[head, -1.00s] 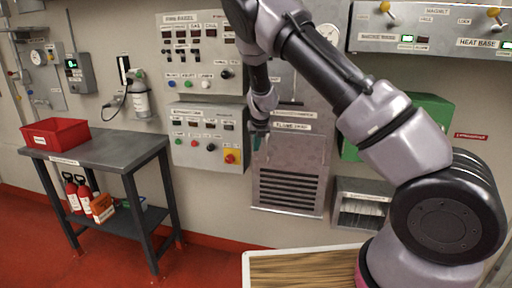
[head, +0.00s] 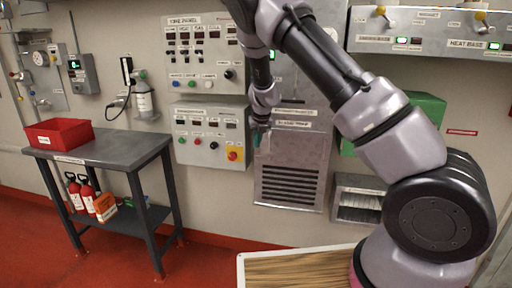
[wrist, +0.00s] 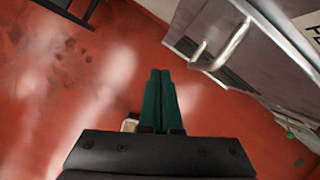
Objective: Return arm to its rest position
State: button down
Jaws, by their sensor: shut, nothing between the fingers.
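My arm rises from the lower right in the head view, bends over the top and hangs down in front of the wall panels. My gripper (head: 260,143) points downward at its end, in front of the grey louvred cabinet (head: 288,184). In the wrist view my gripper (wrist: 160,75) shows two green fingers side by side and touching, with nothing between them. Below them lies red floor (wrist: 60,90).
A grey table (head: 112,150) with a red bin (head: 58,132) stands at left. Fire extinguishers (head: 88,194) are on its lower shelf. Control panels (head: 212,134) line the wall. A wood-topped surface (head: 295,270) is in front. The wrist view shows a metal handle (wrist: 228,48) close at right.

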jog(key=s+d+r+n+y, duration=0.1)
jog(key=s+d+r+n, duration=0.2)
jog(key=s+r+n, duration=0.4)
jog(key=s+d+r+n+y, duration=0.25)
jog(key=s+r, duration=0.25)
jog(key=r, duration=0.5)
jog(key=s+d+r+n, duration=0.4)
jog(key=s+r+n, duration=0.1)
jog(key=s+r, duration=0.25)
jog(key=s+d+r+n+t+h, duration=0.1)
jog(key=s+d+r+n, duration=0.2)
jog(key=s+n, duration=0.4)
jog(key=s+d+r+n+t+h, duration=0.1)
jog(key=s+d+r+n, duration=0.2)
jog(key=s+n, duration=0.5)
jog(key=s, duration=0.4)
jog(key=shift+r+t, duration=0.15)
jog(key=shift+t, duration=0.25)
jog(key=shift+w, duration=0.1)
